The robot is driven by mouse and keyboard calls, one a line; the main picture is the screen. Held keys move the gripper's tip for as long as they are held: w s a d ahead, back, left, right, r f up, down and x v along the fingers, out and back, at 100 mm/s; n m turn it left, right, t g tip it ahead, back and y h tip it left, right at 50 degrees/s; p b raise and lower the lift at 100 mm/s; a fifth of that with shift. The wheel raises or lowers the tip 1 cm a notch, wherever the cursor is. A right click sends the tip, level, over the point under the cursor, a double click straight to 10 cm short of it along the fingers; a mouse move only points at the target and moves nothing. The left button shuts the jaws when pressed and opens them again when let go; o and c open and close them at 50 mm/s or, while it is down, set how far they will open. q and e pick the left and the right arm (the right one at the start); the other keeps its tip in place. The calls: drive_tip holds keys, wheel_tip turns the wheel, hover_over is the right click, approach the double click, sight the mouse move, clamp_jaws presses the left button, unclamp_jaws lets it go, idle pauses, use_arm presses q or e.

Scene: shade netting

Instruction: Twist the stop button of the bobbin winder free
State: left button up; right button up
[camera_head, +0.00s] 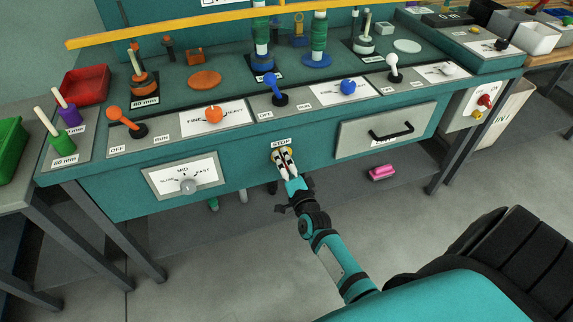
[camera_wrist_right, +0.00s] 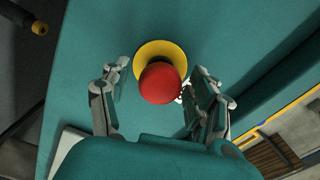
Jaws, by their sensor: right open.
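The stop button is a red mushroom head (camera_wrist_right: 160,83) on a yellow ring (camera_wrist_right: 160,55), set in the teal front panel. In the head view only part of its yellow ring (camera_head: 291,152) shows, under a STOP label (camera_head: 281,142); my right gripper covers the rest. My right gripper (camera_head: 285,155) points at the button from the front. In the wrist view its two fingers (camera_wrist_right: 160,90) stand open on either side of the red head, with a gap on both sides. I see no contact. My left gripper is not in view.
A drawer with a black handle (camera_head: 391,132) is right of the button, and a dial plate (camera_head: 187,180) is left. Levers, knobs and bobbins stand on the bench top (camera_head: 230,80). A pink block (camera_head: 382,172) lies below. A panel at right has red and yellow buttons (camera_head: 484,100).

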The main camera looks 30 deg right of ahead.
sight(287, 166)
drive_tip(key=shift+s, duration=0.1)
drive_tip(key=shift+p+v, duration=0.55)
drive_tip(key=shift+v, duration=0.45)
drive_tip(key=shift+p+v, duration=0.5)
drive_tip(key=shift+v, duration=0.9)
drive_tip(key=o, duration=0.6)
